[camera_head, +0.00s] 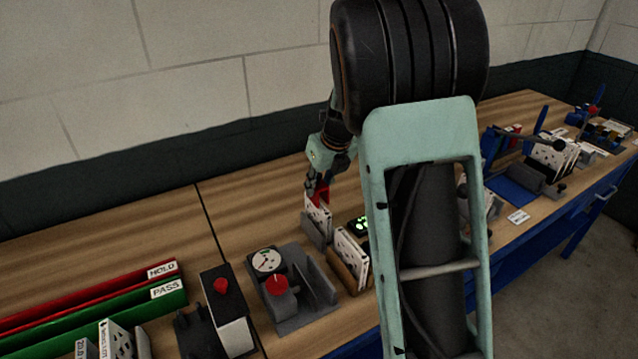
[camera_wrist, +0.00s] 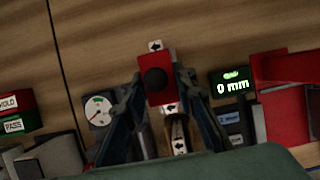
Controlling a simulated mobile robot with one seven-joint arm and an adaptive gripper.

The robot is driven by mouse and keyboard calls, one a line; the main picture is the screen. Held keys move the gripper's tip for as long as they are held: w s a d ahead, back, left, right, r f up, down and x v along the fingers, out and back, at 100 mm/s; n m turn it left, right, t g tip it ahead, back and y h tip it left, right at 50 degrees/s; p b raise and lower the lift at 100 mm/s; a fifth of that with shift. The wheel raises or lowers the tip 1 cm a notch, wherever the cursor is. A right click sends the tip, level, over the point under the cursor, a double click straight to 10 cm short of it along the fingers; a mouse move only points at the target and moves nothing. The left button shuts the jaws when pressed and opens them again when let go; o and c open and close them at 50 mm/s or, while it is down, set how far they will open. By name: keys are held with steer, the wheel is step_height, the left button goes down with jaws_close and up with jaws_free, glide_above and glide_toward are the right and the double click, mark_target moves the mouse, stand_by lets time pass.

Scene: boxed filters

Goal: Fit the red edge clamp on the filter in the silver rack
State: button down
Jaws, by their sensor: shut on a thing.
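My gripper (camera_head: 315,186) is shut on the red edge clamp (camera_head: 323,193). In the wrist view the clamp (camera_wrist: 154,94), a red block with a round black knob and a white arrow label at its far end, sits between the two fingers (camera_wrist: 158,78). A white perforated filter (camera_head: 317,212) stands upright in a grey, silver-looking rack (camera_head: 313,236) just below the clamp. The clamp is at or just above the filter's top edge; I cannot tell whether they touch. The wrist view shows arrow-marked edges (camera_wrist: 180,146) below the clamp.
A brown rack (camera_head: 345,272) with filters stands in front, beside a green-lit display (camera_head: 359,224) that reads 0 mm in the wrist view (camera_wrist: 232,87). A dial gauge fixture (camera_head: 300,300) stands left of it. Red HOLD (camera_head: 100,295) and green PASS (camera_head: 110,315) trays are far left. The bench behind is clear.

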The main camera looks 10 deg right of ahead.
steer(key=shift+s+f+b, duration=0.1)
steer(key=shift+f+b, duration=1.35)
steer(key=shift+f, duration=1.6)
stand_by(0.4)
steer(key=c, duration=1.5)
jaws_free()
steer(key=v, duration=1.2)
steer(key=shift+r, duration=0.15)
step_height(320, 180, up, 7)
steer(key=p, duration=0.7)
steer(key=shift+p, duration=0.3)
